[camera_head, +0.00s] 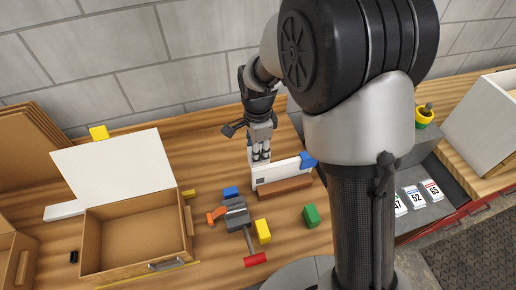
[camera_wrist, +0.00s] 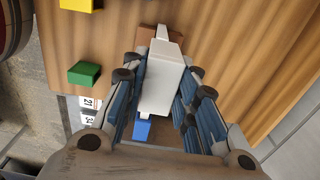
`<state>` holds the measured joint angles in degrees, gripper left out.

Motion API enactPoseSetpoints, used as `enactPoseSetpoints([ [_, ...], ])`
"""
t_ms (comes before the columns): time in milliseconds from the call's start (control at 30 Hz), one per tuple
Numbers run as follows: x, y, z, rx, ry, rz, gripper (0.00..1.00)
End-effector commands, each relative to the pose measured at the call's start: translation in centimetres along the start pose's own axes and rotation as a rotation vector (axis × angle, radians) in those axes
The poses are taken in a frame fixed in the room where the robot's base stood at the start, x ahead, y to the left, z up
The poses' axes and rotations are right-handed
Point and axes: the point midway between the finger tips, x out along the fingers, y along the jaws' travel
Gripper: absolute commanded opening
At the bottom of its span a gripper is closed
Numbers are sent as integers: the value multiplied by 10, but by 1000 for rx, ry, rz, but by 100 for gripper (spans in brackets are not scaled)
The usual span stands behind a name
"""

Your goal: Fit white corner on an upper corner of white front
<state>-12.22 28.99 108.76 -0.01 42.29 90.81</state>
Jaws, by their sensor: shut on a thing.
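The white front (camera_head: 284,172) stands upright on the table with a small grey square near its left end. A blue corner piece (camera_head: 308,160) sits at its upper right; it also shows in the wrist view (camera_wrist: 142,129). My gripper (camera_head: 261,158) is shut on the white corner (camera_wrist: 163,80), a pale block between its fingers, above the left part of the front. In the wrist view the white corner covers most of the front's top edge. I cannot tell whether the corner touches the front.
A brown bar (camera_head: 285,188) lies along the front's near side. An open cardboard box (camera_head: 137,232) is at left. A grey case (camera_head: 430,213) with numbered cards is at right.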

Motion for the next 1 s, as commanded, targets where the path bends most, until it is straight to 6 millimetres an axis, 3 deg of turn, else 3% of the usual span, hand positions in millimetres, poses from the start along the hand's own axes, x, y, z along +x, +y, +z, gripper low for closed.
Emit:
enactPoseSetpoints([
  [1000,63,0,0,0,0,-1,11],
])
